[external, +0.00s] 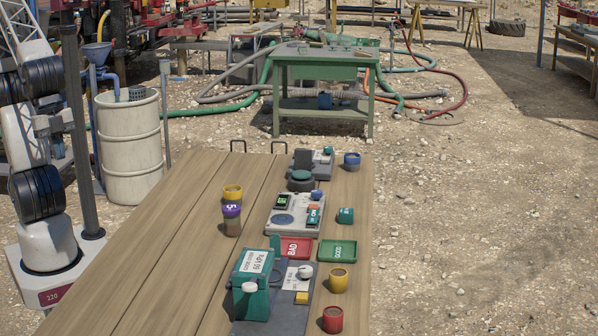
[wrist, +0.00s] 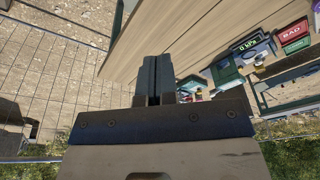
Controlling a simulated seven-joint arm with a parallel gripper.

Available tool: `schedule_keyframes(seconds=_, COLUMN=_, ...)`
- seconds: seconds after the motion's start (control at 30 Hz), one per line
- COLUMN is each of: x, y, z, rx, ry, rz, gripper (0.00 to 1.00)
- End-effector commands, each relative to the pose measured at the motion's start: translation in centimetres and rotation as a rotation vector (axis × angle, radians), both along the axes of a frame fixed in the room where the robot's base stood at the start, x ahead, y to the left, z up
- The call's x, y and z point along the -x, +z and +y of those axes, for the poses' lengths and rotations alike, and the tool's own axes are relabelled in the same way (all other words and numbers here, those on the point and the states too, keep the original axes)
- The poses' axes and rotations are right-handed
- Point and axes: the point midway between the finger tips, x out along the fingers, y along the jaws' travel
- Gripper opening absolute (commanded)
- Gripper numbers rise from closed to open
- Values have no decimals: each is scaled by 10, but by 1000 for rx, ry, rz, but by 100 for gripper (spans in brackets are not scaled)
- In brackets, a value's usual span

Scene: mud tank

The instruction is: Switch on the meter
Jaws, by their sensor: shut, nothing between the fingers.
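A grey unit (external: 295,214) that looks like the meter stands mid-table in the external view. Closer to the camera is a teal box (external: 250,281) with a white "60 kPa" label, on a dark grey base. My gripper (wrist: 153,82) is shut and empty, apart from these things. It is outside the external view.
A red BAD tray (external: 296,248) and a green GOOD tray (external: 337,251) lie between the units. Several coloured pots, including a red one (external: 333,319), line the table's right side. A stacked yellow and purple pot (external: 232,205) stands left. The table's left planks are clear.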

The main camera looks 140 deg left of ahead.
Motion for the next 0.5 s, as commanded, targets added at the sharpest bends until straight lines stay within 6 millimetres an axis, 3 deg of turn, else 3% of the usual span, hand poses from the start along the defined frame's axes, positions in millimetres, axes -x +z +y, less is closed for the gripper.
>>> schedule_keyframes(seconds=0.5, x=-83, y=18, z=67, rx=-65, ry=151, rz=64, gripper=0)
